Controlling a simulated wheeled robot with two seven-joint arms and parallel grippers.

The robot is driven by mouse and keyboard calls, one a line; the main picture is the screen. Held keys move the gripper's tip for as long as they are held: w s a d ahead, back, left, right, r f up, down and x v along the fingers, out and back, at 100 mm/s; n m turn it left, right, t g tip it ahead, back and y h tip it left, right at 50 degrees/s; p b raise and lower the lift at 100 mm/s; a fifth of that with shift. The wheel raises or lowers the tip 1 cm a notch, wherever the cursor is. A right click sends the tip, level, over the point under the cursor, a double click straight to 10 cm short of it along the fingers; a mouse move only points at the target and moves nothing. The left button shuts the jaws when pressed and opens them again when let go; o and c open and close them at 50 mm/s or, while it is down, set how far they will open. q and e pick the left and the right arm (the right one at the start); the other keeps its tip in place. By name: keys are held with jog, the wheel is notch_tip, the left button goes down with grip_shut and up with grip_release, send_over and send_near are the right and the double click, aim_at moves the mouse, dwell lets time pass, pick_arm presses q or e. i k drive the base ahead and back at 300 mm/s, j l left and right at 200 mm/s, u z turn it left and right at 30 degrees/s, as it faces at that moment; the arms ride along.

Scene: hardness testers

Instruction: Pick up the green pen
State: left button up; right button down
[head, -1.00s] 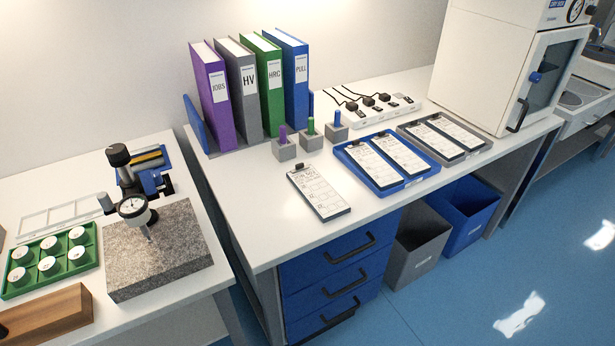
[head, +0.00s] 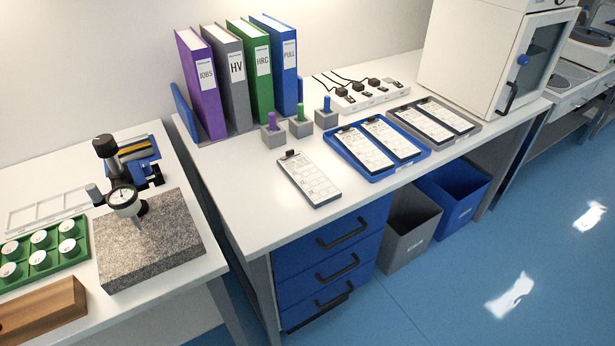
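The green pen (head: 300,112) stands upright in a small grey block holder (head: 301,128) on the white desk. It is the middle of three such pens. A purple pen (head: 271,121) stands in its own holder to the left, and a blue pen (head: 327,104) in its own holder to the right. Neither of my grippers shows in the head view.
Purple, grey, green and blue binders (head: 288,68) stand behind the pens. A clipboard (head: 309,178) lies in front, with a blue tray (head: 394,168) of clipboards to the right. A power strip (head: 368,97) lies behind the trays. The desk's front left is bare.

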aim_at(301, 106)
jog(key=i+l+u, duration=0.15)
jog(key=u, duration=0.15)
jog(key=l+u, duration=0.25)
jog(key=i+l+u, duration=0.1)
jog(key=l+u, duration=0.2)
jog(key=l, duration=0.15)
